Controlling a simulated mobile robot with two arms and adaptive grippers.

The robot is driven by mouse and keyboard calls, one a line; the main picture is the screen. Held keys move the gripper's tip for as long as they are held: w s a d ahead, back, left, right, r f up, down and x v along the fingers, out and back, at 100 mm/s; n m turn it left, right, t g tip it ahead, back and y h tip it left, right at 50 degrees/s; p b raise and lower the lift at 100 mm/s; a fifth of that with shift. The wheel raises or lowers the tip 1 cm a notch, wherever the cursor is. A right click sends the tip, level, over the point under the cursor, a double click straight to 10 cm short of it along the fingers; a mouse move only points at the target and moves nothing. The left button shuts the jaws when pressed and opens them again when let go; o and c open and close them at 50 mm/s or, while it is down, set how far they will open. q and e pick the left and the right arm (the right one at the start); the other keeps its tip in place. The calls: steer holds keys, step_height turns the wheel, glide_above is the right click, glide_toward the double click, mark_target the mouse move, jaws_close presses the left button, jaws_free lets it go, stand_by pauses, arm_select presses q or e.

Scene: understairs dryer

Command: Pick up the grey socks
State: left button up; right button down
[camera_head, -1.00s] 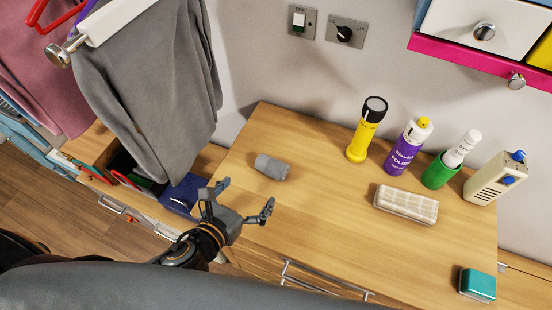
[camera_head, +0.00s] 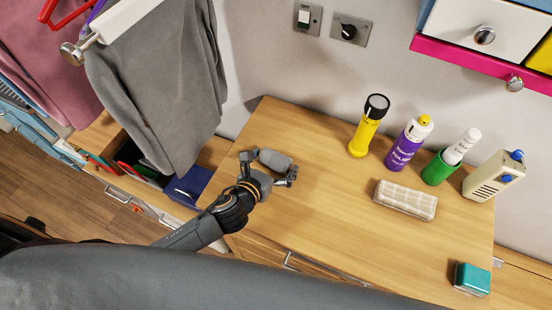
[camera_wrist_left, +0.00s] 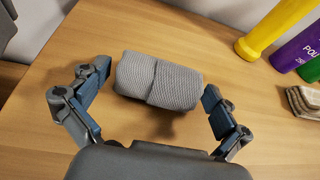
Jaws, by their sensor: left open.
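The grey socks (camera_head: 275,160) are a rolled bundle lying on the wooden top at its left part. In the left wrist view the socks (camera_wrist_left: 159,80) lie across the space between the fingertips. My left gripper (camera_head: 269,168) is open around the near side of the socks, one finger toward each end. In the left wrist view the left gripper (camera_wrist_left: 153,97) shows gaps between its fingers and the bundle. My right gripper is not in view.
A yellow torch (camera_head: 369,126), purple polish can (camera_head: 408,144), green-and-white bottle (camera_head: 450,159) and cream box (camera_head: 493,177) stand at the back right. A folded cloth (camera_head: 405,200) and teal box (camera_head: 472,279) lie nearer. Grey cloth (camera_head: 160,85) hangs at left. The middle top is clear.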

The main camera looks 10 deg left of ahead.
arm_select(q)
steer(key=shift+s, duration=0.1)
steer(key=shift+c, duration=0.8)
steer(key=c, duration=0.9)
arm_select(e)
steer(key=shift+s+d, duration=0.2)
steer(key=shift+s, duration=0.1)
